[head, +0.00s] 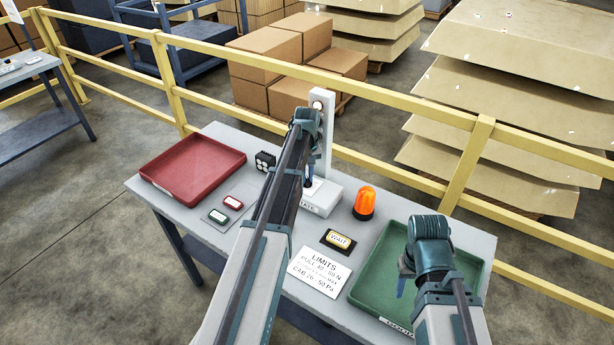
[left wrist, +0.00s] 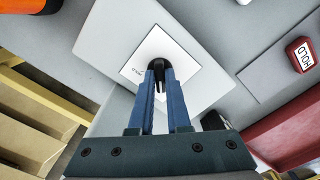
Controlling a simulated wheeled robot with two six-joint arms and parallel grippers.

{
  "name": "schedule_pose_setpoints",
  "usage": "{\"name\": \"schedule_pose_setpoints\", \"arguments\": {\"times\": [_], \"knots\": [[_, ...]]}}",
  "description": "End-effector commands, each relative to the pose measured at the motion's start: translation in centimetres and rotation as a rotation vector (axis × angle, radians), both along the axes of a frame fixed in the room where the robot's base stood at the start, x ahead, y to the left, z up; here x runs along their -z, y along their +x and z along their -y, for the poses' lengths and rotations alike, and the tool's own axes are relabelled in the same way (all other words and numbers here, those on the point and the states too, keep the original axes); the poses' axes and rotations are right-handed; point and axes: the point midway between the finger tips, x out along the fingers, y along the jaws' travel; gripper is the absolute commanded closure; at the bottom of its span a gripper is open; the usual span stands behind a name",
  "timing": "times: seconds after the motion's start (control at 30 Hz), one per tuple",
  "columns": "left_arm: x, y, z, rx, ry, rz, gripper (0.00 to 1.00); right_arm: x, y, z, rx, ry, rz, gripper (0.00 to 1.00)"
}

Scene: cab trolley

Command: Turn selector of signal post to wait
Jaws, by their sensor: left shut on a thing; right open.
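The signal post (head: 327,140) is a white upright on a pale base block (head: 322,200) near the back of the grey table. Its base has a front label that I can only partly read. In the left wrist view a small dark selector knob (left wrist: 157,66) sits on a white plate (left wrist: 178,48) with small, unreadable lettering. My left gripper (head: 308,182) points down at the base; its blue fingers (left wrist: 159,76) are shut on the knob, which they partly hide. My right gripper (head: 401,286) is open above the green tray (head: 371,262), partly hidden by its own wrist.
A yellow WAIT button (head: 339,239), a LIMITS card (head: 319,272) and an orange beacon (head: 365,203) stand right of my left arm. A red tray (head: 193,167), a red button (head: 233,202) and a black block (head: 265,161) are left. A yellow railing (head: 400,177) runs behind.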

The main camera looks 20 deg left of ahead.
Motion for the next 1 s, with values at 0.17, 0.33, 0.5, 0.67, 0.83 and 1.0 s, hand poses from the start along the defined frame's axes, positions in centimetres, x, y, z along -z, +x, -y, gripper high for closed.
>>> {"name": "schedule_pose_setpoints", "arguments": {"times": [0.17, 0.33, 0.5, 0.67, 0.83, 1.0], "knots": [[0.0, 0.0, 0.0, -0.001, 0.0, 0.0, 0.65, 0.0, 0.0, 0.0, 0.0, 0.0, 0.0, 0.5], [0.0, 0.0, 0.0, 0.0, 0.0, 0.0, 0.55, 0.0, 0.0, 0.0, 0.0, 0.0, 0.0, 0.5], [0.0, 0.0, 0.0, 0.0, 0.0, 0.0, 0.55, 0.0, 0.0, 0.0, 0.0, 0.0, 0.0, 0.5], [-0.5, 0.0, 0.0, 0.001, 0.0, 0.0, 0.55, -0.5, 0.0, 0.0, 0.0, 0.0, 0.0, 0.5], [-1.8, 0.0, 0.0, 0.001, 0.0, 0.0, 0.55, -1.8, 0.0, 0.0, 0.0, 0.0, 0.0, 0.5], [-3.9, 0.0, 0.0, 0.001, 0.0, 0.0, 0.55, -3.9, 0.0, 0.0, 0.0, 0.0, 0.0, 0.5]]}}
